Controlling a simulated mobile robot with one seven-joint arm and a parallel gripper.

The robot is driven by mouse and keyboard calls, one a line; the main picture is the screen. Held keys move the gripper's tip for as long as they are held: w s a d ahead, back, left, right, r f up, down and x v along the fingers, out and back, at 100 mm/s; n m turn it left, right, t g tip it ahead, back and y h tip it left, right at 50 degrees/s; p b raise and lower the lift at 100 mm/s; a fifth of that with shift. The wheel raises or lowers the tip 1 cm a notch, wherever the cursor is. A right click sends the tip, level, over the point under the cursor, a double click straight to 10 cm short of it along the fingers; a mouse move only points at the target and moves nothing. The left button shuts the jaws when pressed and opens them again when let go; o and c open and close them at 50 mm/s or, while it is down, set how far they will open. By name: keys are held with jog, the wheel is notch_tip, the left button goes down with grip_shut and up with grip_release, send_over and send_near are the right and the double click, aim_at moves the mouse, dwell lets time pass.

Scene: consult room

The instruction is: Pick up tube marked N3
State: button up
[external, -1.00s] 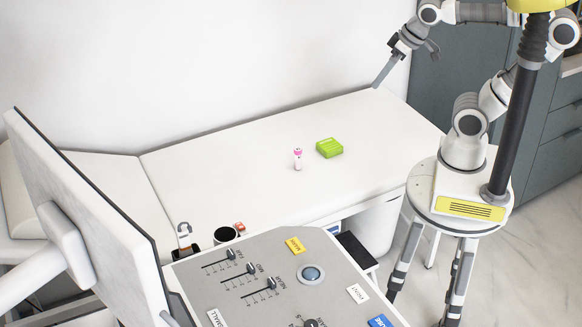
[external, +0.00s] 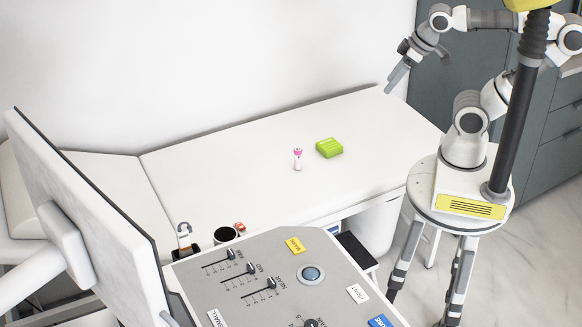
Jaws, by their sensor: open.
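A small white tube with a pink cap (external: 298,159) stands upright on the white padded table. No mark on it is legible at this size, so I cannot tell whether it is N3. My gripper (external: 393,86) is open and empty, high up near the far right corner of the table, against the wall and the dark cabinet. It is well apart from the tube, to its upper right. Its fingers overlap in this view and point down and to the left.
A green box (external: 329,148) lies just right of the tube. A grey control panel (external: 250,292) with sliders and a knob fills the front. A black cup (external: 226,235) and a small red item (external: 240,227) are behind it. The padded table (external: 230,185) is otherwise largely clear.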

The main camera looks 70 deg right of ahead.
jog(key=n+t+h+b, duration=0.6)
jog(key=n+h+b, duration=0.2)
jog(key=n+b, duration=1.8)
send_near(297, 159)
jog(key=w+d+f+n, duration=0.1)
jog(key=w+d, duration=0.1)
jog(key=w, duration=0.1)
jog(key=w+d+f+n, duration=0.1)
jog(key=w+d+f, duration=0.1)
jog(key=w+d, duration=0.1)
jog(key=w+d+f+n+b, duration=0.1)
jog(key=w+d, duration=0.2)
jog(key=w, duration=0.1)
jog(key=shift+w+d+f, duration=0.2)
jog(key=shift+w+f, duration=0.05)
jog(key=shift+f, duration=0.15)
grip_shut()
